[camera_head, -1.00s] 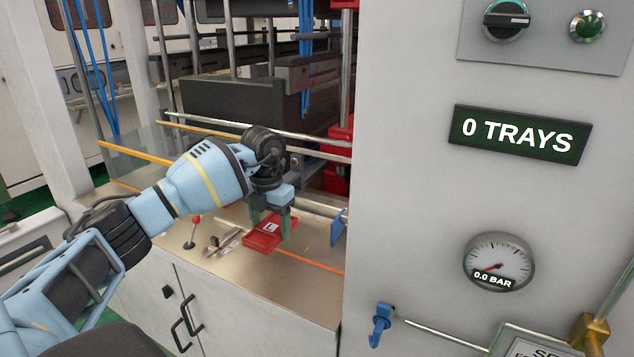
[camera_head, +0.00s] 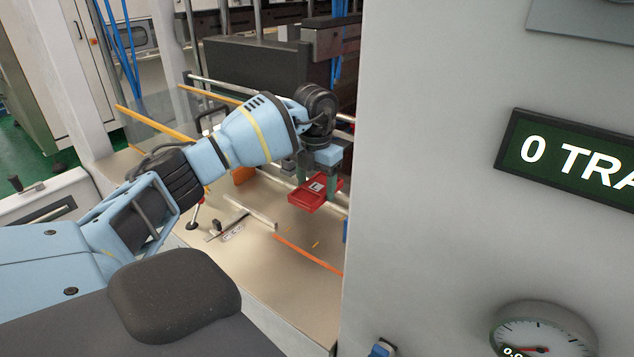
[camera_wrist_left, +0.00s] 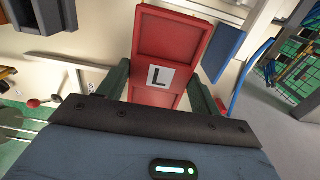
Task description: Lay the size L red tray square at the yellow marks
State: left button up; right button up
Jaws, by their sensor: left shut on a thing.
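The red tray (camera_head: 309,197) with a white L label is in the grasp of my left gripper (camera_head: 319,176) in the head view. It seems to be held above the tan worktop. The left wrist view shows the tray (camera_wrist_left: 172,46) between the two green fingers of my left gripper (camera_wrist_left: 160,88), with the L label facing the camera. In the head view an orange-yellow line (camera_head: 305,254) runs on the worktop in front of the tray, with a short yellow mark (camera_head: 316,244) beside it. My right gripper is not in view.
A white machine panel (camera_head: 430,200) with a display stands close on the right. A metal rule-like tool (camera_head: 228,226) and a red-knobbed lever (camera_head: 199,204) are on the worktop at left. Metal rails and a dark machine block (camera_head: 256,72) lie behind. The front worktop is largely clear.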

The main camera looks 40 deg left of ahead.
pick_arm(q)
jog(key=shift+f, duration=0.15)
jog(key=b, duration=0.1)
send_over(316, 223)
jog(key=shift+f, duration=2.75)
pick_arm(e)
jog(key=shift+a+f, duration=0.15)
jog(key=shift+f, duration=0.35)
pick_arm(q)
jog(key=shift+p, duration=0.3)
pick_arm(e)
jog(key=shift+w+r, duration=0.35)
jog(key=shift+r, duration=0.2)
pick_arm(q)
jog(key=shift+f+b, duration=0.3)
jog(key=shift+f, duration=1.3)
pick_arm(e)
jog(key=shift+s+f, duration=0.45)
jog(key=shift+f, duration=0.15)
pick_arm(q)
jog(key=o, duration=1.4)
jog(key=shift+c, duration=0.2)
jog(key=shift+r, duration=3.95)
